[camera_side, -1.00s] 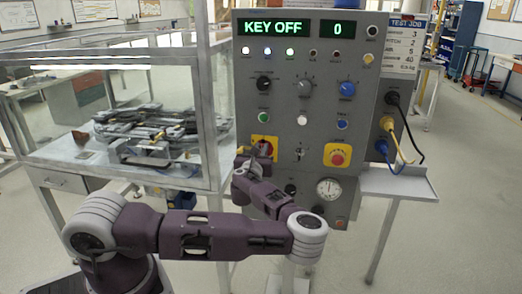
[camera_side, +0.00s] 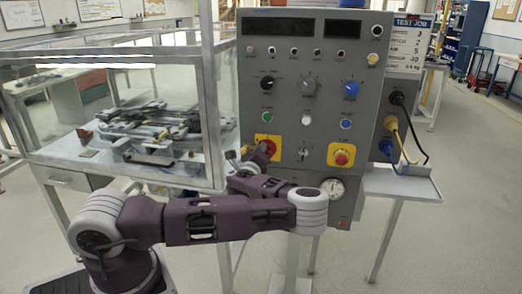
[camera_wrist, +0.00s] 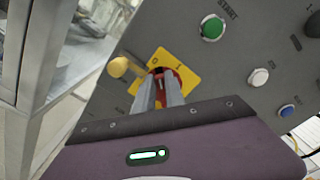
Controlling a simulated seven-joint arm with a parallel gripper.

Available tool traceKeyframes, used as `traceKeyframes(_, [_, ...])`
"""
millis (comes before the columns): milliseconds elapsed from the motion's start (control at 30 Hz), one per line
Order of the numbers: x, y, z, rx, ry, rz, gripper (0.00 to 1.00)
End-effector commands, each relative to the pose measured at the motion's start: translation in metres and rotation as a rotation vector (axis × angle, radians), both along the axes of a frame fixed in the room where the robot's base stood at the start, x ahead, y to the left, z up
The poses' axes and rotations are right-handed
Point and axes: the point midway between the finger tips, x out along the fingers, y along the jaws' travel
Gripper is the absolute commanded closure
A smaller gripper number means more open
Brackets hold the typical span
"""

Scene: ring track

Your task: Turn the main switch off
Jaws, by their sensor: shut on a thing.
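The main switch (camera_side: 266,147) is a red rotary handle on a yellow plate at the lower left of the grey control panel (camera_side: 215,110). In the wrist view its yellow plate (camera_wrist: 182,70) is marked 0 and 1, and the red handle shows between and behind the fingers. My gripper (camera_wrist: 165,84) is shut on the red handle, with both fingers pointing at the plate. From the side my gripper (camera_side: 254,158) touches the front of the switch and partly hides it. The display (camera_side: 283,27) and the panel's indicator lamps are dark.
A green start button (camera_wrist: 212,27) and white and blue buttons sit right of the switch. A yellow knob (camera_wrist: 118,67) is close on its left in the wrist view. A red emergency stop (camera_side: 341,155) and a gauge (camera_side: 332,188) are lower right. A glass-walled cabinet (camera_side: 120,100) stands left.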

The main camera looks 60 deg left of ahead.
Motion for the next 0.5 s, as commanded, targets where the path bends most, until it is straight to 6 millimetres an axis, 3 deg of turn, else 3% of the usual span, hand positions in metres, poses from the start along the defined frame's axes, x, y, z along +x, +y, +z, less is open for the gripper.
traceKeyframes(500, [-0.0031, 0.0024, -0.0096, -0.326, -0.322, 0.000, 1.00])
